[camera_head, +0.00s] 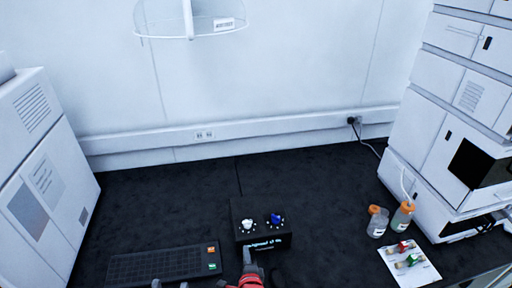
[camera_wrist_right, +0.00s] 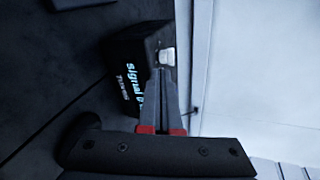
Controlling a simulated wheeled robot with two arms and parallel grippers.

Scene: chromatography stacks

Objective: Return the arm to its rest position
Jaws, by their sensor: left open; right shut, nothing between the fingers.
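My right gripper (camera_head: 247,256) is at the bottom middle of the head view, in front of a small black control box (camera_head: 240,212). Its fingers are together and empty in the right wrist view (camera_wrist_right: 162,80). The fingertips appear just below the box's white knob (camera_wrist_right: 167,55); I cannot tell if they touch it. The box has a white knob (camera_head: 248,225), a blue knob (camera_head: 275,219) and a lit text display (camera_head: 265,245). My left gripper (camera_head: 170,284) shows only as two separated fingertips at the bottom edge, by the keyboard; it is open.
A black keyboard (camera_head: 165,264) lies left of the box. At right are two orange-capped bottles (camera_head: 402,217) (camera_head: 377,226) and a white sheet (camera_head: 425,272) with small vials. White instrument stacks stand at left (camera_head: 62,160) and right (camera_head: 440,130). The dark bench behind the box is clear.

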